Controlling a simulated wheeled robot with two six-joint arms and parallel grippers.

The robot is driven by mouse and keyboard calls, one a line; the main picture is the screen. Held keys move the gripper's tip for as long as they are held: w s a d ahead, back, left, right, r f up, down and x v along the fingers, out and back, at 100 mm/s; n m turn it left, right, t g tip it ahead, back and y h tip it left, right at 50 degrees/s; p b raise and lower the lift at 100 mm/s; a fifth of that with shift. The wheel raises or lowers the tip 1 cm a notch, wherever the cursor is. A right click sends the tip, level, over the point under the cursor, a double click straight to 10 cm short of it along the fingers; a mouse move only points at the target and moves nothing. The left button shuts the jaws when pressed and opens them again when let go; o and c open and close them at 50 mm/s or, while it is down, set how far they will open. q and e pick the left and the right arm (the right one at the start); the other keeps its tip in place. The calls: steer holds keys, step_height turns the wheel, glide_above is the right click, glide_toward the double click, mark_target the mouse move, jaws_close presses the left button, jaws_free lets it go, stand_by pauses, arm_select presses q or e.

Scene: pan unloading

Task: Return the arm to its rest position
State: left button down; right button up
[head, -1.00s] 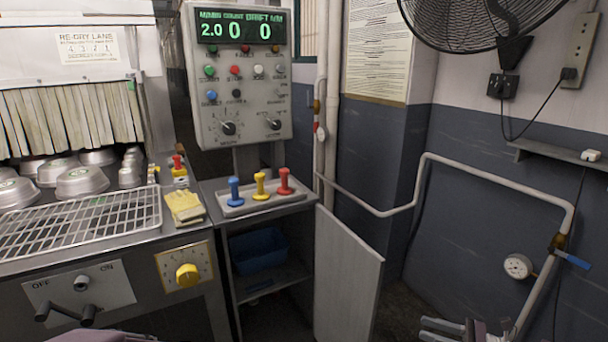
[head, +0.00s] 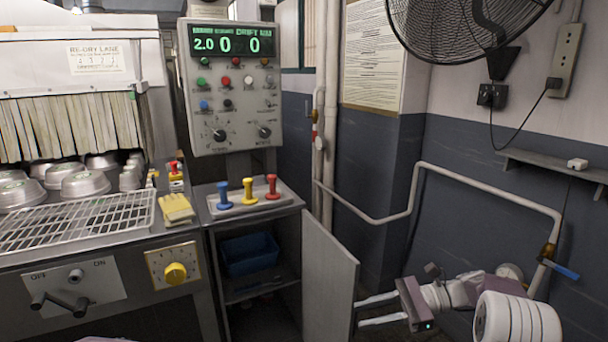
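My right gripper (head: 361,312) is at the lower right of the head view, with its arm coming in from the right. Its two pale fingers point left and stand apart, with nothing between them. The fingertips show close to the right edge of the open cabinet door (head: 328,285); I cannot tell whether they touch it. My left gripper is not in view.
Left of the door stands a cabinet with a blue bin (head: 250,254) inside and a tray (head: 211,209) of coloured handles on top. A wire rack (head: 75,222) with metal pans (head: 85,184) is at left. A wall pipe (head: 480,182) runs behind my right arm.

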steer(key=s+a+f+n+g+h, duration=0.1)
steer(key=s+a+f+n+h, duration=0.2)
steer(key=s, duration=0.4)
steer(key=s+a+f+n+g+h, duration=0.1)
steer(key=s+a+n+g+h, duration=0.15)
steer(key=s+a+h, duration=0.35)
steer(key=s+d+f+n+t+h, duration=0.3)
steer(key=s+d+f+n+h, duration=0.2)
steer(key=s+d+f+n, duration=0.5)
steer(key=w+d+r+t+p, duration=0.1)
steer(key=w+r+p, duration=0.1)
steer(key=r+p, duration=1.1)
steer(key=w+d+r+p, duration=0.1)
steer(key=w+r+p, duration=0.1)
steer(key=r+p, duration=1.1)
steer(key=shift+w+r+t+h, duration=0.15)
steer(key=shift+r+t+h, duration=0.2)
steer(key=shift+r, duration=0.1)
